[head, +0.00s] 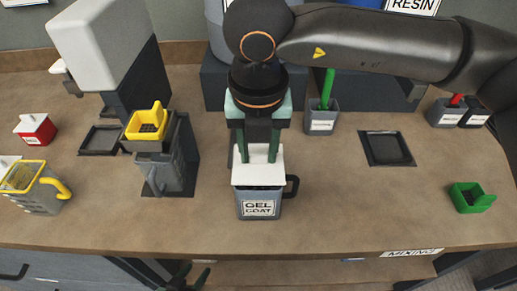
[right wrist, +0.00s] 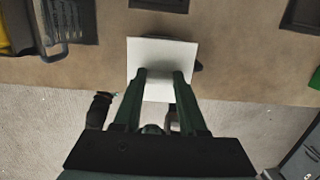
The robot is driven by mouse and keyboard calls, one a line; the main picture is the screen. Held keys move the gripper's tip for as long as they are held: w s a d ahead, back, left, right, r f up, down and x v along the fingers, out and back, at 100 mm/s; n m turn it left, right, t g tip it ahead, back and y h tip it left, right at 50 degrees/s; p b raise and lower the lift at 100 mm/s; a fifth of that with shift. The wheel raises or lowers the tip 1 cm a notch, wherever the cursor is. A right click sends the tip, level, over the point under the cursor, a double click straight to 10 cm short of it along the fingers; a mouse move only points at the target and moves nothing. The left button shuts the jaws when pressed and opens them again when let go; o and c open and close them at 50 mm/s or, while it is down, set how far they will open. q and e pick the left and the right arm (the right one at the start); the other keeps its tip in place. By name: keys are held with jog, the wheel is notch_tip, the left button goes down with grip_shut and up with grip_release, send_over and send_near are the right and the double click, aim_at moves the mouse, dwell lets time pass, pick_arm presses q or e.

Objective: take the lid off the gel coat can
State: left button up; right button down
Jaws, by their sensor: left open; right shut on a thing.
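The grey gel coat can (head: 258,207), with a dark handle on its right side, stands near the table's front edge. Its white square lid (head: 247,175) is over the can's mouth, with a dark strip between lid and can front. I cannot tell whether they still touch at the back. My right gripper (head: 260,158) points down and is shut on the lid. In the right wrist view the lid (right wrist: 160,50) lies between and beyond the fingertips (right wrist: 163,73). My left gripper (head: 187,276) is open and empty, low at the front edge, mostly cut off.
A yellow cup (head: 147,121) sits on a grey stand left of the can. A yellow-rimmed grey jug (head: 40,190) is far left. A green cup (head: 471,197) and a dark tray (head: 387,148) are on the right. The table between can and green cup is clear.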

aim_at(259, 152)
jog(key=shift+r+p, duration=0.6)
jog(key=shift+r, duration=0.85)
jog(key=shift+r, duration=0.1)
